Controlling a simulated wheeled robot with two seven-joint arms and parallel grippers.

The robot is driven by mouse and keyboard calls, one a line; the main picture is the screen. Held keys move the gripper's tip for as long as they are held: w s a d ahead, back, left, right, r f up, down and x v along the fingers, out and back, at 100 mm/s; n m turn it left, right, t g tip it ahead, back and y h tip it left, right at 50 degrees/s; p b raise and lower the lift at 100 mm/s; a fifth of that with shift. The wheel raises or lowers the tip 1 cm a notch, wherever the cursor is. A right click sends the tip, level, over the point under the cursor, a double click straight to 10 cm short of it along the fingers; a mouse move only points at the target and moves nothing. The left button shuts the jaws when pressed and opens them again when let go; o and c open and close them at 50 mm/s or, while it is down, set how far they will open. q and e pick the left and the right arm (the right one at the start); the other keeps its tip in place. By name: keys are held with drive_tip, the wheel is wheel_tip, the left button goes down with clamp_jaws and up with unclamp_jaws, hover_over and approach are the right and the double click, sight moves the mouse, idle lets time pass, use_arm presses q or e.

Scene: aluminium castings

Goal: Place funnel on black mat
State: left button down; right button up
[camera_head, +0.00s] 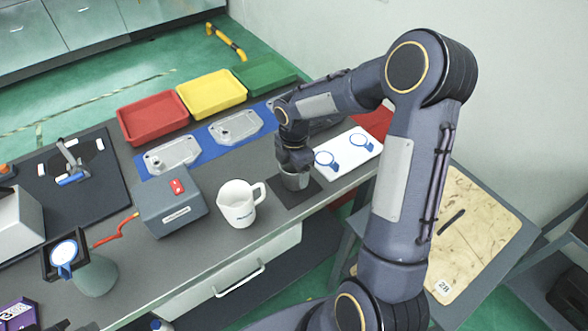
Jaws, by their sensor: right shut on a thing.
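My right gripper (295,168) points down near the right end of the workbench, with its arm coming in from the right. It is shut on the funnel (296,180), a grey metallic piece just below the gripper. The gripper hides the funnel's top. The funnel is over the black mat (283,198), a small dark square on the grey bench. I cannot tell whether its lower end touches the mat. My left gripper is not in view.
A white jug (237,205) stands left of the mat, with a grey box (170,208) further left. A white board with blue rings (345,155) lies right of the mat. Red (150,128), yellow (212,101) and green trays are behind, with aluminium castings (236,127) on blue mats.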

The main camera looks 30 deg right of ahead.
drive_tip(key=shift+f, duration=0.3)
drive_tip(key=shift+f, duration=0.15)
drive_tip(key=o, duration=1.1)
drive_tip(key=shift+c, duration=0.2)
